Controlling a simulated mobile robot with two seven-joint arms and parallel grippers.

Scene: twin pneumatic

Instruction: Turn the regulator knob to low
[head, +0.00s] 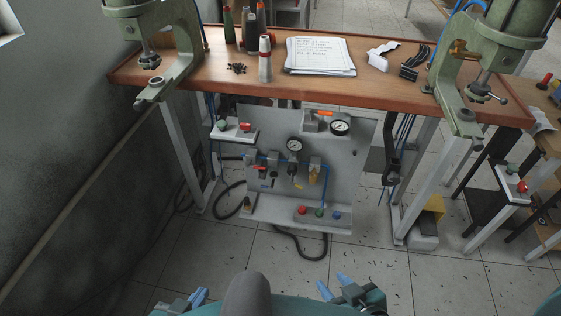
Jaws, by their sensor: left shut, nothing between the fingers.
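The grey pneumatic panel (340,182) hangs under the front of the workbench. A round gauge (294,146) sits mid-panel above a row of small fittings on a blue air line. The regulator appears to be the fitting (293,167) below this gauge, but its knob and setting are too small to make out. A second gauge (340,127) is at the upper right, beside an orange lever (325,114). My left gripper (199,296) is shut and empty at the bottom edge. My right gripper (334,284) has its blue fingers apart, with nothing between them. Both are well short of the panel.
The wooden workbench (225,78) carries two green presses, bottles and papers (318,56). A box with coloured buttons (320,214) is at the panel's foot. The tiled floor before the panel is mostly clear.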

